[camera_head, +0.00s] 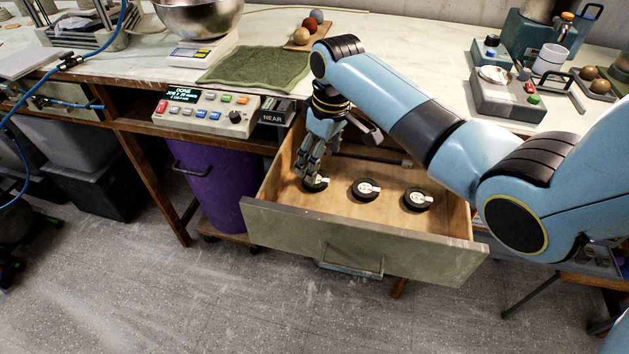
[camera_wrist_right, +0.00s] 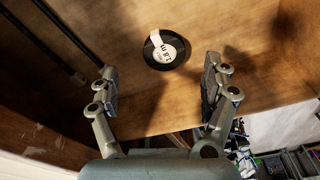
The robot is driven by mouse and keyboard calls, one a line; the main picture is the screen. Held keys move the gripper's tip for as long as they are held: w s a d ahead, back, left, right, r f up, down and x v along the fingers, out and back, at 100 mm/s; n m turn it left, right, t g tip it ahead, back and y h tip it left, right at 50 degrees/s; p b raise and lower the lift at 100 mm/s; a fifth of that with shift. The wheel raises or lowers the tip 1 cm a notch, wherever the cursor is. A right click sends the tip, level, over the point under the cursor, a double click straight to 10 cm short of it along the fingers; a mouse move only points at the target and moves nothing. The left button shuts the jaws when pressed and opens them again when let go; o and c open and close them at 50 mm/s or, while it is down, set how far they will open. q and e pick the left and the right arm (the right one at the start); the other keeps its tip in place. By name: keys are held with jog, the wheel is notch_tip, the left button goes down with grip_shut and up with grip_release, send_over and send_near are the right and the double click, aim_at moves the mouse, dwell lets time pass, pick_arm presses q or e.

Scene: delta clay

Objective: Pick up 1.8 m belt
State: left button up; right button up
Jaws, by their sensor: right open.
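The 1.8 m belt (camera_wrist_right: 180,58) is a black coil with a white label reading "1.8 m". In the right wrist view it lies on the wooden drawer floor, ahead of and between the two fingers. My right gripper (camera_wrist_right: 160,82) is open with nothing between its fingers. In the head view my right gripper (camera_head: 309,168) points down into the open drawer, over the leftmost black coil (camera_head: 316,186), and partly hides it. My left gripper is not in view.
The open drawer (camera_head: 350,238) has raised walls all round. Two more labelled black coils, a middle one (camera_head: 366,190) and a right one (camera_head: 417,200), lie in it. A control box (camera_head: 207,113) and a purple bin (camera_head: 208,185) are to the left.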

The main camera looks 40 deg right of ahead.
jog(key=f, duration=0.3)
jog(key=a+f, duration=0.1)
jog(key=f, duration=0.1)
jog(key=shift+w+f+b, duration=0.1)
jog(key=shift+w+b, duration=0.25)
jog(key=shift+b, duration=0.05)
jog(key=shift+c, duration=0.3)
jog(key=shift+d, duration=0.1)
jog(key=c, duration=1.2)
